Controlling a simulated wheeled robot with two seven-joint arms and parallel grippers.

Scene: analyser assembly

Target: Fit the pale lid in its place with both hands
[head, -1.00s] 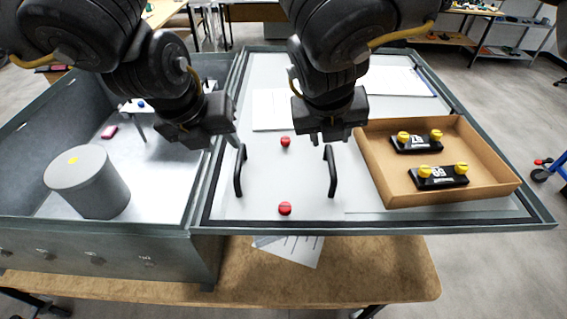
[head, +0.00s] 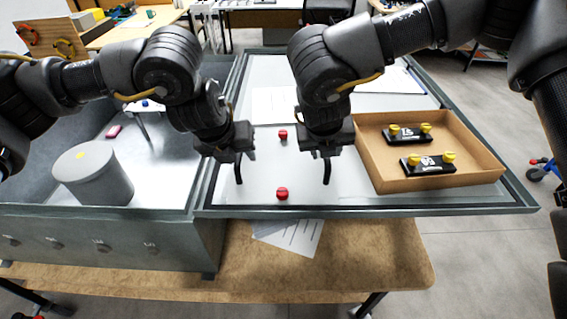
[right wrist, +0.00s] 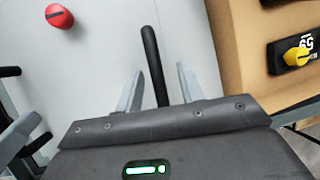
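The pale lid (head: 262,192) is a flat light panel with two black handles and red knobs. It lies within the dark-edged frame right of the grey box. My left gripper (head: 238,158) is just over the left handle (head: 239,174), its fingers seemingly apart, partly hidden behind its own body. My right gripper (head: 325,155) is at the right handle (head: 327,172). In the right wrist view, my right gripper (right wrist: 158,88) is open, with the handle (right wrist: 153,60) between its fingers and gaps on both sides. The red knobs (head: 282,193) (head: 283,134) sit between the handles.
A cardboard tray (head: 378,170) with two black blocks bearing yellow knobs lies right of the right handle. The open grey box (head: 110,240) at left holds a grey cylinder (head: 95,178). Papers (head: 275,103) lie behind the grippers.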

